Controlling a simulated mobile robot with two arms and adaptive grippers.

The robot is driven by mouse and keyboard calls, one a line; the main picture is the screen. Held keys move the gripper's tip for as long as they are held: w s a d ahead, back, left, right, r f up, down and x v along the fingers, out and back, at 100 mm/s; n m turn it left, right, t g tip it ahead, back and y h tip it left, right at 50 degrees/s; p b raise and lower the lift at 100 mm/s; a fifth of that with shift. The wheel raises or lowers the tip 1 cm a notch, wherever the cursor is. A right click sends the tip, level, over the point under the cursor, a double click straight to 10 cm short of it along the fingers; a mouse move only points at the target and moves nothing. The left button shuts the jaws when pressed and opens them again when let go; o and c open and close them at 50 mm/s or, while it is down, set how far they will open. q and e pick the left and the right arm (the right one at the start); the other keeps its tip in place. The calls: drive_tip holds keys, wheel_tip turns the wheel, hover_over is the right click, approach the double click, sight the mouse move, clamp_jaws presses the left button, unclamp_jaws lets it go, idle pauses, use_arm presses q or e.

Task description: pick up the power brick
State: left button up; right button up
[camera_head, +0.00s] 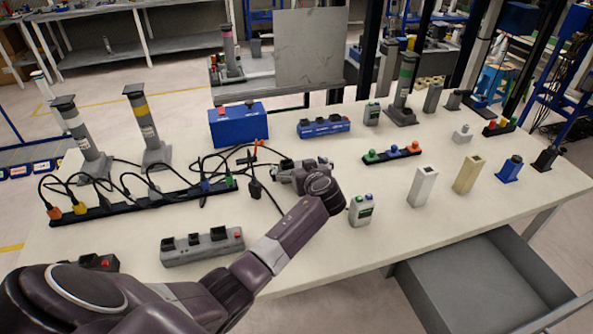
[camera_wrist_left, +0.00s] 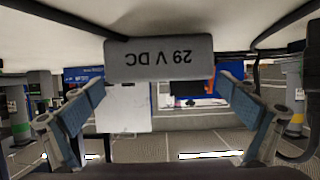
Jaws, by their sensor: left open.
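The power brick (camera_wrist_left: 158,59) is a grey box marked "29 V DC", shown upside down in the left wrist view against the pale table surface. My left gripper (camera_wrist_left: 160,88) is open, with one blue-padded finger on each side of the brick. Gaps show between the pads and the brick, so it is not gripped. In the head view my left gripper (camera_head: 284,174) is low over the middle of the table, beside the black cables. I cannot clearly pick out the brick there; my gripper and wrist seem to cover it. My right gripper is not in view.
Black cables (camera_head: 205,165) run left of my gripper to a black power strip (camera_head: 140,204). A grey switch box (camera_head: 203,247) lies near the front edge. A blue box (camera_head: 238,126) stands behind, and a small grey button box (camera_head: 361,211) stands right of my wrist.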

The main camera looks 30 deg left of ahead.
use_arm(q)
drive_tip(key=c, duration=1.3)
drive_tip(key=shift+c, duration=0.5)
drive_tip(key=shift+r, duration=0.15)
